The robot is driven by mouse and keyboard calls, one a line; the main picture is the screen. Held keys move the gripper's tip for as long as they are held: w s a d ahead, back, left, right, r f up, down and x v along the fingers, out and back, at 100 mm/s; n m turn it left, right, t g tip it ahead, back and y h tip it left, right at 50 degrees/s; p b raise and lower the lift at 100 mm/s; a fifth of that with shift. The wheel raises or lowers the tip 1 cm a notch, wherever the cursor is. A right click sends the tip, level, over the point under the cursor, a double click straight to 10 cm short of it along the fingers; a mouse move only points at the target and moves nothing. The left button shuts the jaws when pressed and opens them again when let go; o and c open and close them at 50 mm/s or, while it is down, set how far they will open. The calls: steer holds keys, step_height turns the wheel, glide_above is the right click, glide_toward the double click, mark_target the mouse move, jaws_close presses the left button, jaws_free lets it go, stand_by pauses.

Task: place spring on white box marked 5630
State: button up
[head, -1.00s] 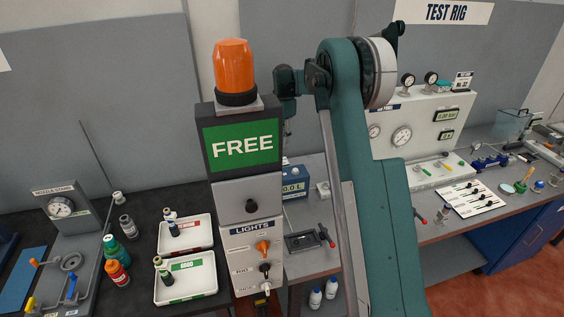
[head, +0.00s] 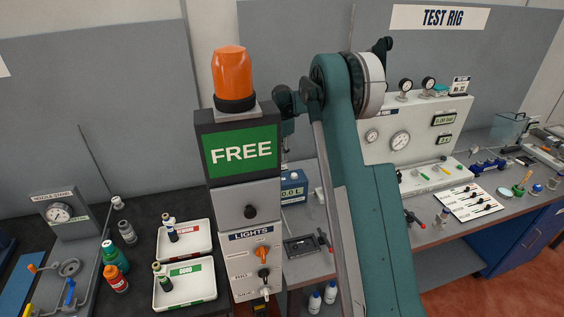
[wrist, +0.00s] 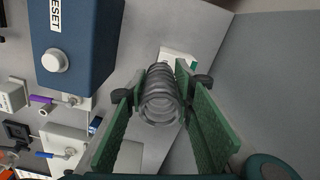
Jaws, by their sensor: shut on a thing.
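A grey coil spring (wrist: 161,108) sits between the green fingers of my gripper (wrist: 164,84) in the wrist view. The gripper is shut on it and the spring is held above the grey bench. A small white thing with a green patch (wrist: 181,57) lies just beyond the spring, partly hidden by it. I cannot read 5630 on it or on any other box. In the head view the tower and my arm hide the gripper's fingers and the spring.
A blue box marked RESET with a white button (wrist: 55,61) stands close by at upper left. In the head view, the tower showing FREE (head: 240,151) stands before my arm. White trays (head: 186,291) hold bottles at left. The test rig panel (head: 405,165) is at right.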

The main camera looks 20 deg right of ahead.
steer(key=shift+f, duration=1.85)
steer(key=shift+f, duration=0.2)
steer(key=o, duration=0.9)
steer(key=shift+r, duration=0.25)
step_height(320, 180, up, 12)
steer(key=shift+f, duration=0.1)
